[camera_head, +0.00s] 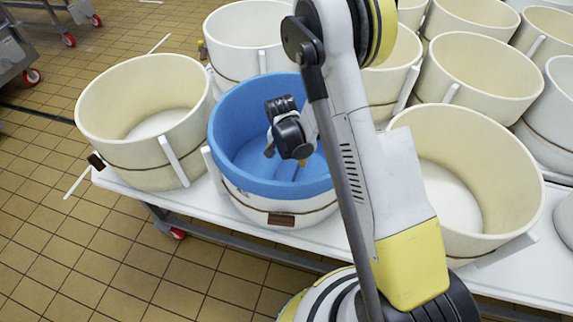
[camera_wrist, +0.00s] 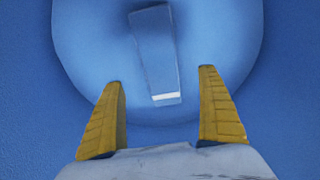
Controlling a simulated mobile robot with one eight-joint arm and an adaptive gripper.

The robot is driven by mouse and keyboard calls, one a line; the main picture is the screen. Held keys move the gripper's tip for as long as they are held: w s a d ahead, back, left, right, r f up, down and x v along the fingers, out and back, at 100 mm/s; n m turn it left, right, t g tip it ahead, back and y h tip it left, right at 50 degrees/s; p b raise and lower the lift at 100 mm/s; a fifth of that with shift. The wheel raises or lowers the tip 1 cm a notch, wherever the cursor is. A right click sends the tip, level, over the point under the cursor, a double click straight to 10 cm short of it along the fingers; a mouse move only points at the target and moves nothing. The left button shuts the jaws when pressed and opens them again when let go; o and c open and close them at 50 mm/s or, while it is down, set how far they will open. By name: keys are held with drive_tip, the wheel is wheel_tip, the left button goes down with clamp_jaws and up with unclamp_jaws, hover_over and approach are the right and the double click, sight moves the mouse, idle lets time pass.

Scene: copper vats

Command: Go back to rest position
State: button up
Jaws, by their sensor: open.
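I cannot tell what the strip is. My arm covers the right part of the blue-lined vat.
A white table (camera_head: 230,220) carries the vats. A cream vat (camera_head: 115,95) stands close at left, another (camera_head: 480,150) at right, and several more behind. The tiled floor (camera_head: 60,250) at left is clear. A wheeled metal frame (camera_head: 15,55) stands at upper left.

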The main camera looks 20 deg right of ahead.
drive_tip(key=s+r+n+t, duration=0.1)
drive_tip(key=s+r, duration=0.2)
drive_tip(key=r, duration=0.8)
drive_tip(key=s+r+n+t, duration=0.1)
drive_tip(key=s+r+n, duration=0.1)
drive_tip(key=r, duration=0.8)
drive_tip(key=s+r+n+t, duration=0.2)
drive_tip(key=s+r, duration=0.3)
drive_tip(key=s, duration=0.3)
drive_tip(key=s+r+n+t+y, duration=0.1)
drive_tip(key=s+r+n, duration=0.1)
drive_tip(key=s+r, duration=0.4)
drive_tip(key=shift+s+d+t, duration=0.4)
drive_tip(key=shift+s, duration=0.5)
